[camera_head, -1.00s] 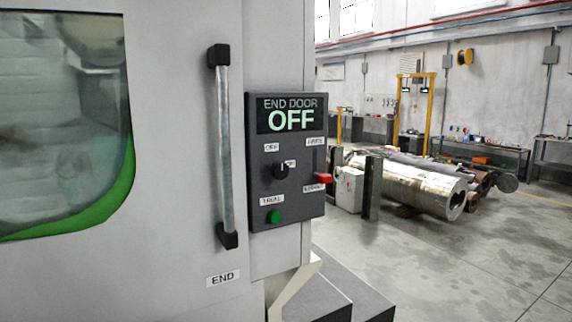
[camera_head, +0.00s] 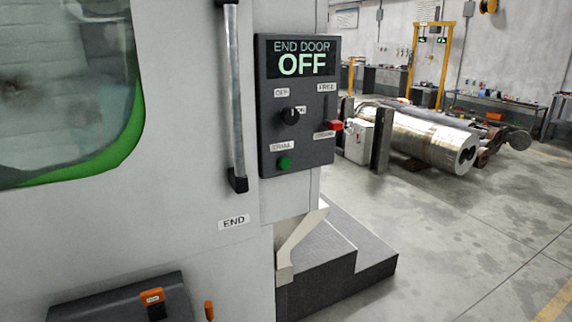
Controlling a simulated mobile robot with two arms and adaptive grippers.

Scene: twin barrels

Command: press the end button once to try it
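The end door control panel (camera_head: 268,130) is a dark box on the machine's grey wall, right of centre. Its display (camera_head: 302,62) reads "END DOOR OFF". A round green button (camera_head: 284,163) sits low on the panel, under a small label that seems to read "TRIAL". A black knob (camera_head: 290,116) is above it, with small labels around it. A red slider handle (camera_head: 334,125) sits at the lower end of a slot on the right, just above a label too small to read surely. Neither gripper is in view, and nothing covers the panel.
A long vertical door handle (camera_head: 232,90) stands left of the panel, above an "END" label (camera_head: 234,223). A dark housing with an orange part (camera_head: 153,299) is at the lower left. A dark stepped block (camera_head: 345,262) stands below the panel. Open floor (camera_head: 470,240) lies right.

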